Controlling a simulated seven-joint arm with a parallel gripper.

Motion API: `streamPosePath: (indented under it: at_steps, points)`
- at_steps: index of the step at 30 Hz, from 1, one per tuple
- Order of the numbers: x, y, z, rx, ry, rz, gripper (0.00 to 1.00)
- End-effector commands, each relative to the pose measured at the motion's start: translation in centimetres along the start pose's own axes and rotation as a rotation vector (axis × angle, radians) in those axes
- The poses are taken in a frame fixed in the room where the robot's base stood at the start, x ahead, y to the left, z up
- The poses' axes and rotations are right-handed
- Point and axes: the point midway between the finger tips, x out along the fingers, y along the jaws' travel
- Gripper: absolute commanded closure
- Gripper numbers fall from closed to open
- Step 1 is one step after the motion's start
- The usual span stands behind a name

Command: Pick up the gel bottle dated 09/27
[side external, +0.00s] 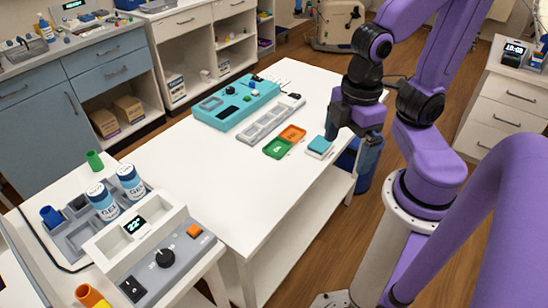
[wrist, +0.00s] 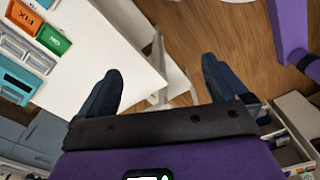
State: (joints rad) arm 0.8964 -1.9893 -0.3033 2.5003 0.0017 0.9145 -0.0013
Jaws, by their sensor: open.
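Two gel bottles with white and dark blue labels stand upright in the grey holder of a bench device at the lower left of the side view. One gel bottle (side external: 102,201) is on the left, the other gel bottle (side external: 130,182) just right of it. Their dates are too small to read. My gripper (side external: 350,128) is far from them, above the right end of the white table. In the wrist view my gripper (wrist: 158,85) is open and empty, its two dark fingers spread apart. No bottle shows in the wrist view.
The grey device (side external: 165,257) has a dial and a "22°" display. A green cup (side external: 94,160) and a blue cup (side external: 51,217) stand near the bottles.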

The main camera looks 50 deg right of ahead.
Motion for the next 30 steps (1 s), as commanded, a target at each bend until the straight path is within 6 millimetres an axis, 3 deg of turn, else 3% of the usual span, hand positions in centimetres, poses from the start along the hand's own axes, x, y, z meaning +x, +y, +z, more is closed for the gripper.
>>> streamPosePath:
  at_steps: [11, 14, 23, 26, 30]
  points:
    - [0.0, -0.1, 0.1, -0.005, 0.0, 0.0, 0.0]
    - [0.0, -0.1, 0.1, -0.005, 0.0, 0.0, 0.24]
    - [0.1, 0.0, 0.0, -0.004, -0.005, 0.002, 0.24]
    - [0.2, 0.9, -0.5, 0.0, -0.035, 0.02, 0.24]
    - [0.9, 4.1, -1.8, 0.007, -0.14, 0.076, 0.24]
